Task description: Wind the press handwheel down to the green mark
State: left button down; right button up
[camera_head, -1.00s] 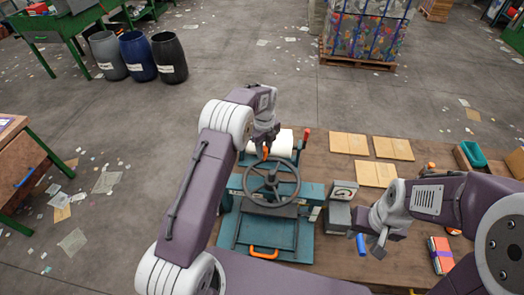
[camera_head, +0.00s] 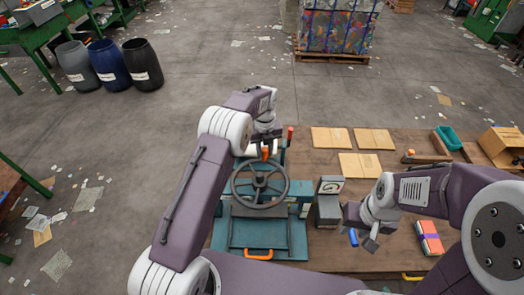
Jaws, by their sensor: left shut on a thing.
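The press (camera_head: 240,234) is a teal machine on the table, with a dark spoked handwheel (camera_head: 259,201) lying near level on top. An orange knob (camera_head: 265,154) stands at the far side of the wheel rim. My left gripper (camera_head: 265,148) reaches over from behind and is shut on this knob; its fingers are mostly hidden by my wrist. A grey dial gauge (camera_head: 330,186) stands right of the press. I cannot make out a green mark. My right gripper (camera_head: 362,238) hangs over the table right of the gauge, and its opening is unclear.
A blue cylinder (camera_head: 353,237) lies close by my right gripper. Cardboard sheets (camera_head: 331,138) lie behind. A red-tipped lever (camera_head: 290,133) rises beside the press.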

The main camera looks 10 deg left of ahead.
pick_arm(q)
jog(key=shift+d, duration=0.15)
jog(key=c, duration=1.1)
grip_release()
jog(key=shift+d, duration=0.2)
jog(key=shift+r, duration=0.1)
notch_tip(320, 180, up, 8)
jog(key=shift+f+b, duration=0.1)
jog(key=shift+b, duration=1.1)
jog(key=shift+r, duration=0.6)
